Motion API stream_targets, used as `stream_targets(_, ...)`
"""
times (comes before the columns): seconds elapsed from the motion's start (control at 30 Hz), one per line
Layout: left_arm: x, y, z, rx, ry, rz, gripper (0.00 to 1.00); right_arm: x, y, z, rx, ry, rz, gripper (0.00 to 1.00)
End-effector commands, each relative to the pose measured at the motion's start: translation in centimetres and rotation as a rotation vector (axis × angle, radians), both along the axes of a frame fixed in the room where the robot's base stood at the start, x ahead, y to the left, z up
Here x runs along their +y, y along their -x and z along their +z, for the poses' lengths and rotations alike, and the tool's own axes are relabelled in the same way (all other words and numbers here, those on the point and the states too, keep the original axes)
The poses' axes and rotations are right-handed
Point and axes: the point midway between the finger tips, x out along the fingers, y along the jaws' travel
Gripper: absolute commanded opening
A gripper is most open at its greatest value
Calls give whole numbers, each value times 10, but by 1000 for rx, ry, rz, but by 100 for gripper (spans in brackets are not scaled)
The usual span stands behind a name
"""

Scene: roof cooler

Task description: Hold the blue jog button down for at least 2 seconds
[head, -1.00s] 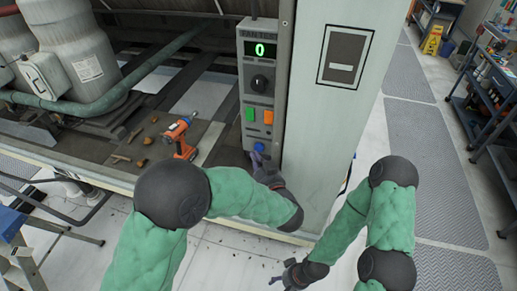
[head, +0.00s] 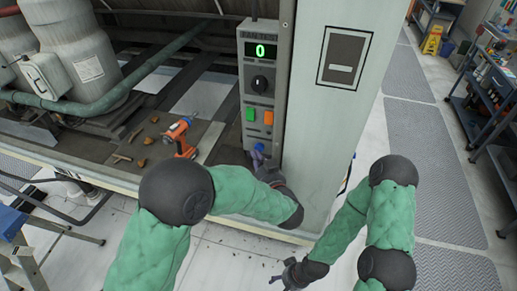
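The fan test box (head: 259,101) hangs on the cooler's edge, with a green "0" display (head: 261,50), a black dial, and green and orange buttons. The blue jog button (head: 259,147) is at its lower end, largely covered by my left gripper (head: 258,157). The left fingertips are at the button; whether they press it in cannot be seen. The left fingers look close together, but their opening is too small to tell. My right gripper (head: 283,274) hangs low near the floor, away from the box, its fingers spread and empty.
A wide pale post (head: 325,120) stands just right of the box. An orange drill (head: 181,137) and small loose pieces lie on the board at left. Grey floor mats (head: 436,135) and a tool cart (head: 490,100) are at the right.

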Motion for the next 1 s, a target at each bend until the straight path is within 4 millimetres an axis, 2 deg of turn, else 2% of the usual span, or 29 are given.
stream_targets(1.0,-4,-13,7,-13,9,-1,0,0,0,3,0,0,0,69)
